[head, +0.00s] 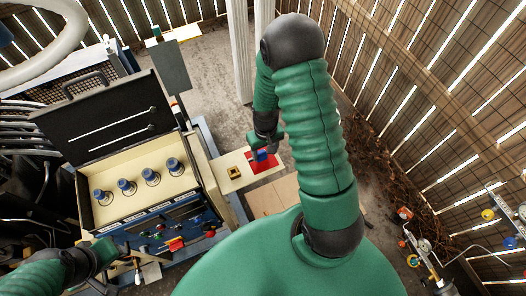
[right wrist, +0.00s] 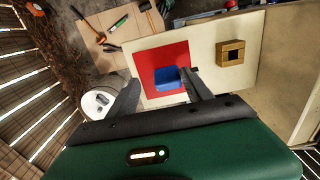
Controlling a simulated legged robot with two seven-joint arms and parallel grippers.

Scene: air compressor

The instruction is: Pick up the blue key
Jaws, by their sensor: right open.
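The blue key (head: 262,156) is a small blue block on a red square (head: 270,165) on a pale board. It also shows in the right wrist view (right wrist: 171,79) on the red square (right wrist: 148,62). My right gripper (head: 260,149) points down at it, and its fingers partly cover that spot in the head view. In the right wrist view the right gripper (right wrist: 163,83) is open, with the blue key between its fingers and closer to the right finger. Whether a finger touches it I cannot tell. My left gripper (head: 122,252) is beside the compressor panel, its jaws unclear.
A yellow-brown square block with a hole (right wrist: 231,53) sits on the pale board (right wrist: 224,26) beside the red square. The compressor panel (head: 140,182) with several blue knobs stands left of the board. Tools lie on cardboard (right wrist: 112,38) on the ground. A wooden fence (head: 430,90) bounds the right.

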